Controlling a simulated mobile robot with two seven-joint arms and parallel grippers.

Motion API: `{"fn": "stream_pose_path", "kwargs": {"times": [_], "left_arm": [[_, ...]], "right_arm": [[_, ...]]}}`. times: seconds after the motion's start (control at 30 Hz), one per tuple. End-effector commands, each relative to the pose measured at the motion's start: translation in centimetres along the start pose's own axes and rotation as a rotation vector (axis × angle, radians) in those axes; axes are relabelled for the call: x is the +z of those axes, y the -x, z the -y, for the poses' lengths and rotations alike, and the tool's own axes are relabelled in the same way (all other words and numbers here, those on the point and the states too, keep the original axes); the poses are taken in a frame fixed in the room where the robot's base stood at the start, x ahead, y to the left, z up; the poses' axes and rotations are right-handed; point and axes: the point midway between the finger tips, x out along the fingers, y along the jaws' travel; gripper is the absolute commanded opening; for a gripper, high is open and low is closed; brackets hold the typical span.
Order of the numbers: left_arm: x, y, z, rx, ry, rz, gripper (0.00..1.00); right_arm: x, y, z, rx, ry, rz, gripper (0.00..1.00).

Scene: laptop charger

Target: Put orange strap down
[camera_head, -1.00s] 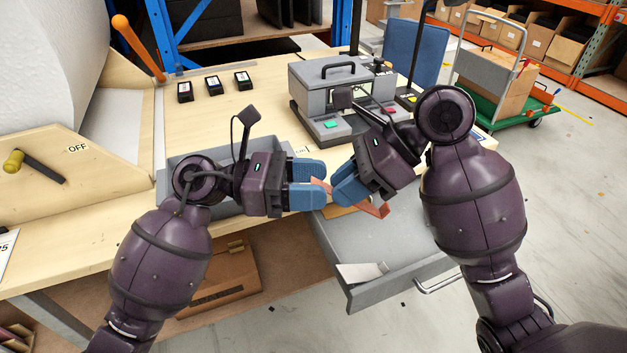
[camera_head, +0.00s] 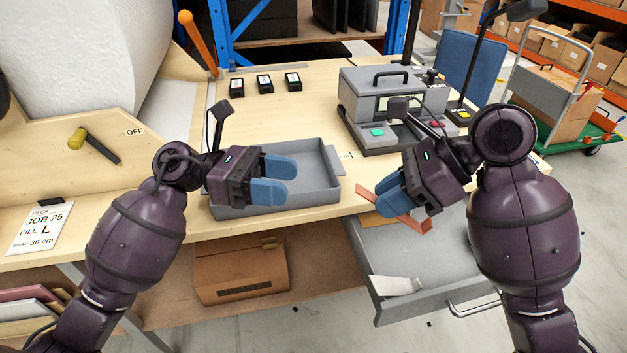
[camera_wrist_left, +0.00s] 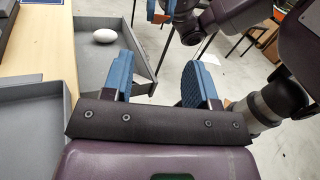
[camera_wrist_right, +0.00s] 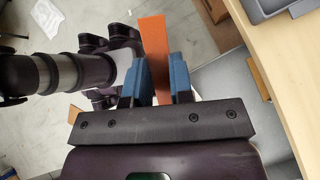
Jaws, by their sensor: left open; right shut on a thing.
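The orange strap (camera_head: 408,213) is a flat, stiff-looking strip. My right gripper (camera_head: 392,204) is shut on it and holds it tilted above the open drawer at the table's front edge. In the right wrist view the strap (camera_wrist_right: 154,55) stands out between the blue fingertips (camera_wrist_right: 157,80). My left gripper (camera_head: 290,180) is open and empty, above the grey tray on the table. In the left wrist view its blue fingers (camera_wrist_left: 158,80) are wide apart with nothing between them.
The grey tray (camera_head: 322,160) looks empty. The open grey drawer (camera_head: 440,255) holds a pale object (camera_head: 395,286). A grey machine (camera_head: 393,100) stands behind. Three small black boxes (camera_head: 265,84) stand at the back. A cardboard box (camera_head: 240,270) sits below. Free tabletop lies between the boxes and tray.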

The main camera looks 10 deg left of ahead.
Motion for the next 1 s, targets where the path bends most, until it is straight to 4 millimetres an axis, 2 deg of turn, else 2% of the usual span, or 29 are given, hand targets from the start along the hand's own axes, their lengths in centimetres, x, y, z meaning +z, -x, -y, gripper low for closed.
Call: {"fn": "stream_pose_path", "kwargs": {"times": [0.27, 0.63, 0.87, 1.0], "left_arm": [[0.0, 0.1, 0.0, 0.0, 0.0, 0.0, 0.53], [0.0, 0.1, 0.0, 0.0, 0.0, 0.0, 0.53], [0.0, 0.1, 0.0, 0.0, 0.0, 0.0, 0.53], [0.0, 0.0, 0.0, 0.0, 0.0, 0.0, 0.33]], "right_arm": [[0.0, -0.8, 0.6, 0.034, 0.031, -0.007, 0.0], [-0.3, -4.9, 3.6, 0.202, 0.199, -0.032, 0.0], [-0.4, -6.5, 4.7, 0.267, 0.265, -0.041, 0.0], [-0.5, -6.8, 5.0, 0.28, 0.28, -0.042, 0.0]]}}
